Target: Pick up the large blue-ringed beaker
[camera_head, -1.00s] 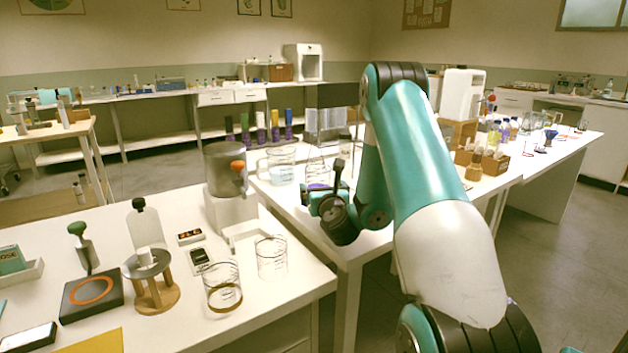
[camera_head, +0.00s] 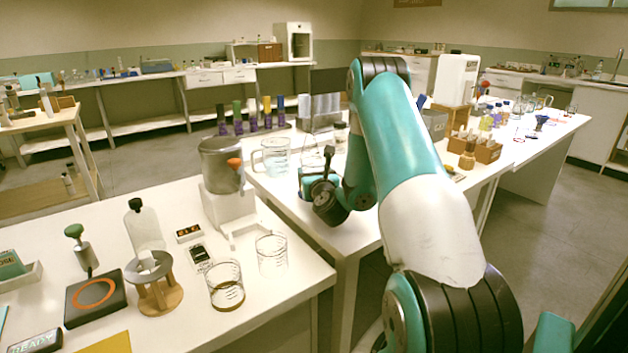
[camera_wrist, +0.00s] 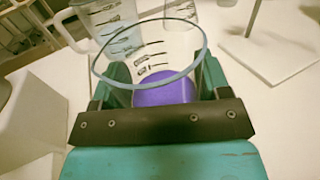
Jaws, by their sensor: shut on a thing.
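The large beaker (camera_wrist: 148,52) is clear glass with a pale blue ring at its rim. It looks upright in the wrist view, with purple contents (camera_wrist: 163,90) low inside. My gripper (camera_wrist: 163,82) is shut on it, with one dark green finger on each side of the glass. In the head view my gripper (camera_head: 322,186) is over the front of the second white table (camera_head: 362,234). There my wrist and fingers hide most of the beaker, and I cannot tell if its base touches the table.
A handled jug of pale liquid (camera_head: 272,157) stands close behind and left of my gripper; it also shows in the wrist view (camera_wrist: 98,22). A rack stand base (camera_wrist: 270,55) is at right. A grey-topped dispenser (camera_head: 222,165) and two glass beakers stand left on the nearer table.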

